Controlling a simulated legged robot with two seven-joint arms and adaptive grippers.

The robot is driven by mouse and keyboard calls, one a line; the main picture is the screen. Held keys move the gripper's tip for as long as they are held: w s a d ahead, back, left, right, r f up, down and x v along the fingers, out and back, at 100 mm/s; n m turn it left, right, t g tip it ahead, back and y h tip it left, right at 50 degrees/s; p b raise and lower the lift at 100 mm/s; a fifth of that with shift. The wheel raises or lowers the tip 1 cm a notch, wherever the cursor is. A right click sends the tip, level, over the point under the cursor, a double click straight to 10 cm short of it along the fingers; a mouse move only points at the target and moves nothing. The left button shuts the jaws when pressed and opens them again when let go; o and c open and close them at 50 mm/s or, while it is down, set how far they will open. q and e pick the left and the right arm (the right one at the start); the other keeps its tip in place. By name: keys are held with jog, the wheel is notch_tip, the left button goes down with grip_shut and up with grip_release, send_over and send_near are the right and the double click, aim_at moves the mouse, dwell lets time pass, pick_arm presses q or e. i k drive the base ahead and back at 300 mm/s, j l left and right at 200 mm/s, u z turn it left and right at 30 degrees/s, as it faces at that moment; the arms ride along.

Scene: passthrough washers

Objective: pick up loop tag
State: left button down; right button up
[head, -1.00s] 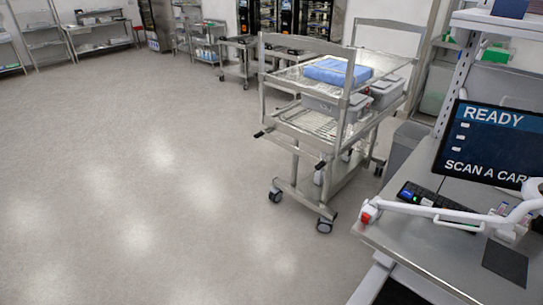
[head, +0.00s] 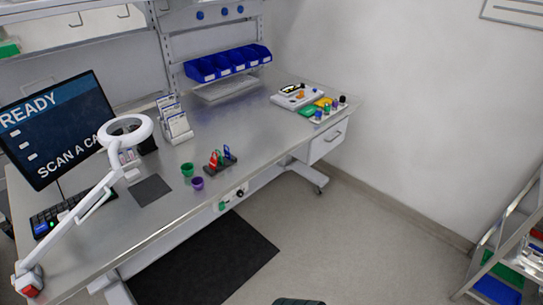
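Small red (head: 213,160) and blue (head: 227,153) upright pieces, with some green beside them, stand in a low dark holder (head: 222,164) near the front edge of the steel workbench (head: 225,120). They look like loop tags, but they are too small to tell their exact shape. A green cup (head: 187,169) and a purple cup (head: 197,183) stand just left of the holder. Neither of my grippers can be made out in the head view.
A monitor (head: 60,130), a white ring-lamp arm (head: 80,215) and a card rack (head: 175,120) occupy the bench's left. Blue bins (head: 228,62) stand at the back. A dark mat (head: 205,265) lies on the floor. A dark object (head: 298,301) shows at the bottom edge; I cannot tell what.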

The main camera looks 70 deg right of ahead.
aim_at(219, 161)
jog(key=z, duration=1.95)
jog(key=i+l, duration=0.15)
jog(key=l+u, duration=0.05)
